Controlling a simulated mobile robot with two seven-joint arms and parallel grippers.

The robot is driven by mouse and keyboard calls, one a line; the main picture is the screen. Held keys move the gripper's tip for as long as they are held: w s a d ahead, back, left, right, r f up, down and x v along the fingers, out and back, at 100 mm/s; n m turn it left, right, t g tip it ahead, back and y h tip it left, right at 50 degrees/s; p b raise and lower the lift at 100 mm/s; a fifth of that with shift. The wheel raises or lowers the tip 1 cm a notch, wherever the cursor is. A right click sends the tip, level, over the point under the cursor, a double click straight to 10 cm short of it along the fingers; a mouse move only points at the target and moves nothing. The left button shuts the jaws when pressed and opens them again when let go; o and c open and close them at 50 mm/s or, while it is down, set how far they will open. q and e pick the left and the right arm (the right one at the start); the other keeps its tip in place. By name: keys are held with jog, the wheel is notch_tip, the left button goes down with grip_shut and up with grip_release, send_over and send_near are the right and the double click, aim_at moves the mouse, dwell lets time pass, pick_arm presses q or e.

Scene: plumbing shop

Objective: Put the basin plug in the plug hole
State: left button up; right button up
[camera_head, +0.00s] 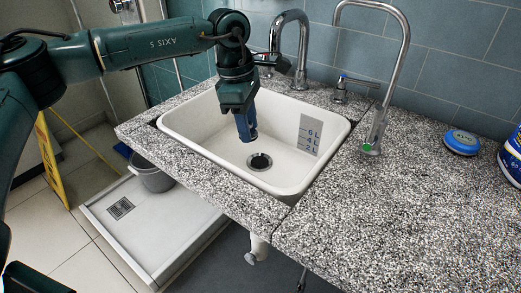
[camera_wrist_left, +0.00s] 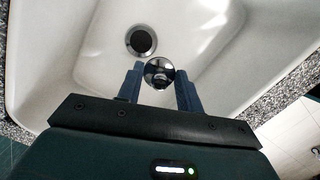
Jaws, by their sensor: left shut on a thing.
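A white basin (camera_head: 190,118) is set in the speckled worktop, with a dark plug hole (camera_head: 260,161) ringed in metal at its bottom. My left gripper (camera_head: 247,134) points down inside the basin, above and a little left of the plug hole. In the left wrist view its blue fingers (camera_wrist_left: 159,85) are shut on the basin plug (camera_wrist_left: 159,72), a round shiny metal disc. The plug hole (camera_wrist_left: 141,40) lies beyond the plug there, apart from it. In the head view the fingers hide the plug. My right gripper is not in view.
A curved tap (camera_head: 302,50) and a tall thin spout (camera_head: 405,50) stand behind and right of the basin. A blue round tin (camera_head: 461,142) sits on the worktop at right. A grey bucket (camera_head: 152,176) stands below at left.

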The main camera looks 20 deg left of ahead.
pick_arm(q)
notch_tip(320, 180, down, 8)
jog(key=shift+r+b, duration=0.1)
jog(key=shift+b, duration=0.45)
jog(key=shift+w+d+r, duration=0.1)
jog(key=shift+w+d, duration=0.1)
jog(key=shift+w, duration=0.35)
jog(key=w, duration=0.1)
jog(key=w+d, duration=0.1)
jog(key=w, duration=0.1)
jog(key=shift+s+f+b, duration=0.15)
jog(key=shift+f+b, duration=0.25)
jog(key=shift+f, duration=0.15)
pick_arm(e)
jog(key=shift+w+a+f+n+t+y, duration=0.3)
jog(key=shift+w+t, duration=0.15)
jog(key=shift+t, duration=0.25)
pick_arm(q)
jog(key=shift+f, duration=0.1)
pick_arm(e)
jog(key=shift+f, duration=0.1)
